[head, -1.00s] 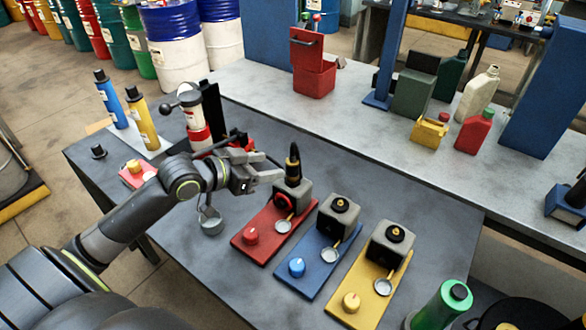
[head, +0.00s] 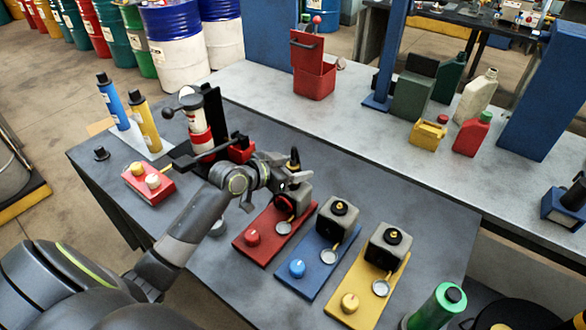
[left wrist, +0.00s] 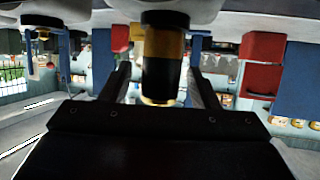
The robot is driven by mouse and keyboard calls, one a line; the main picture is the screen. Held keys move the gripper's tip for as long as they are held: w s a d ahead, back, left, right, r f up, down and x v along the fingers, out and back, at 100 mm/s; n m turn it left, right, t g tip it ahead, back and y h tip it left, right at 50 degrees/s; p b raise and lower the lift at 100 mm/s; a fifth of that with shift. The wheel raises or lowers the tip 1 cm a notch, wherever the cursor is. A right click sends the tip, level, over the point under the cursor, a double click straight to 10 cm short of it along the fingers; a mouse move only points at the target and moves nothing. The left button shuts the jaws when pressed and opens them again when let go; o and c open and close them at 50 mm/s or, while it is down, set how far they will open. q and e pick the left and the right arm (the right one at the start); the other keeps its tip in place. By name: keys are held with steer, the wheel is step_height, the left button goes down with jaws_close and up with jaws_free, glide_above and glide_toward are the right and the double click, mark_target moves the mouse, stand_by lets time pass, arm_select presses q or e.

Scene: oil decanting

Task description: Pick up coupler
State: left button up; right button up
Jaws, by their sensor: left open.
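The coupler (head: 294,158) is a black upright piece with a gold band, standing on the grey block of the red station (head: 265,240). My left gripper (head: 291,180) is at the coupler, and its fingers partly hide the coupler's lower part and the block. In the left wrist view the coupler (left wrist: 163,75) shows large, with the fingers of my left gripper (left wrist: 162,88) on either side of it. The fingers are open, with gaps visible beside the coupler. My right gripper is not in view.
A blue station (head: 318,275) and a yellow station (head: 365,295) stand to the right, each with a grey block. A red-and-white canister on a stand (head: 200,130) is behind my left wrist. A green bottle (head: 440,305) is at the lower right.

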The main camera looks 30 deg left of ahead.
arm_select(q)
steer(key=shift+w+d+f, duration=0.2)
steer(key=shift+w+f, duration=0.05)
steer(key=shift+w, duration=0.25)
steer(key=shift+c, duration=0.2)
steer(key=c, duration=1.1)
steer(key=shift+r, duration=0.1)
